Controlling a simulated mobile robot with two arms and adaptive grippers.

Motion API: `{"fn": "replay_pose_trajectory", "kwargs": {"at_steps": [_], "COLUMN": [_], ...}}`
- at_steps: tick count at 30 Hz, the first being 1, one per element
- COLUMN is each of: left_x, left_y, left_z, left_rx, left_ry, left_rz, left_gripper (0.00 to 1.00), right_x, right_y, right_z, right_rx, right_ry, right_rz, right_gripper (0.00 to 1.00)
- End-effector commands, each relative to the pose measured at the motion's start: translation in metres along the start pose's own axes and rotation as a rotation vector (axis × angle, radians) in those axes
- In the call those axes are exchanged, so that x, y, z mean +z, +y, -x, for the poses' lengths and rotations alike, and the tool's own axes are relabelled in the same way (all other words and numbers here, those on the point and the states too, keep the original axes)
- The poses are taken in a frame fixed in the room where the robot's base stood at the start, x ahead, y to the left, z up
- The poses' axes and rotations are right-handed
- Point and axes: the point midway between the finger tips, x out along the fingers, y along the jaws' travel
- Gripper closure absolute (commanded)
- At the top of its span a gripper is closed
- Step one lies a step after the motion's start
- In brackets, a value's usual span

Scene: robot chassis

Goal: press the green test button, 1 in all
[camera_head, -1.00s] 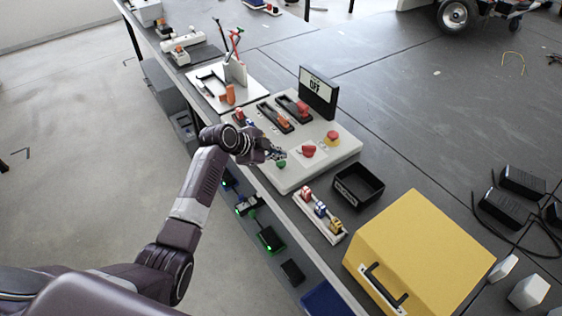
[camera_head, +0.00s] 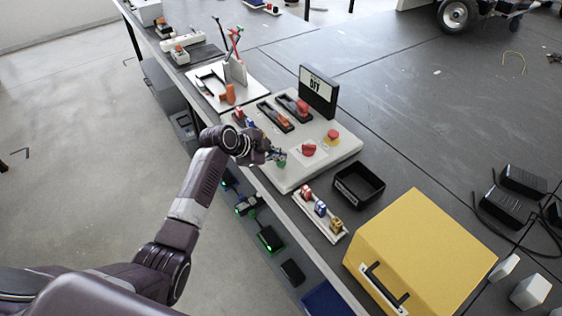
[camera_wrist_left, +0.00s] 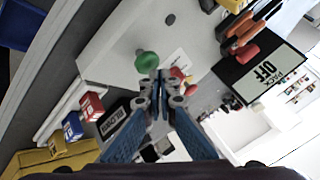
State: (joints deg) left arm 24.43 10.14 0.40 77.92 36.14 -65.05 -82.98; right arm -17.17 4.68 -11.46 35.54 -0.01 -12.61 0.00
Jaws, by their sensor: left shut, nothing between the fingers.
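The green test button (camera_head: 281,162) sits on the near edge of the pale control panel (camera_head: 330,155). In the left wrist view it is a green mushroom-shaped knob (camera_wrist_left: 147,60), just beyond my fingertips. My left gripper (camera_head: 277,154) is shut and empty, close above the button and partly covering it in the head view. In the left wrist view the closed fingertips (camera_wrist_left: 160,78) point towards the panel near the button; I cannot tell whether they touch it. My right gripper is not in view.
The panel also bears a red knob (camera_head: 309,150), a red-and-yellow button (camera_head: 333,138), orange-handled switches and a display (camera_head: 318,92) reading OFF. A black tray (camera_head: 359,184), a fuse strip (camera_head: 320,215) and a yellow case (camera_head: 420,250) stand nearby.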

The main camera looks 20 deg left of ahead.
Motion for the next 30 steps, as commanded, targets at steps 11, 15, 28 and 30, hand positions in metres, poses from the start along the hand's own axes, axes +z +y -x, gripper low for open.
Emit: {"fn": "replay_pose_trajectory", "kwargs": {"at_steps": [11,15,28,30], "left_x": [0.0003,0.0013,0.0041,0.0046], "left_y": [0.0,0.0008,0.0035,0.004], "left_z": [-0.0002,-0.0013,-0.005,-0.0056], "left_rx": [-0.001,-0.001,-0.001,-0.001], "left_ry": [0.0,0.0,0.0,0.0], "left_rz": [0.001,0.001,0.001,0.001], "left_gripper": [1.0,1.0,1.0,1.0], "right_x": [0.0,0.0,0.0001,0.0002], "right_y": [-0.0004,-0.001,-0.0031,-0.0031], "right_z": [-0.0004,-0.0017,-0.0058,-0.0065], "right_rx": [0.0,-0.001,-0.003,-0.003], "right_ry": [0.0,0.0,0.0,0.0], "right_rz": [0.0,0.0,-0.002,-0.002], "right_gripper": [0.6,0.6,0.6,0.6]}}
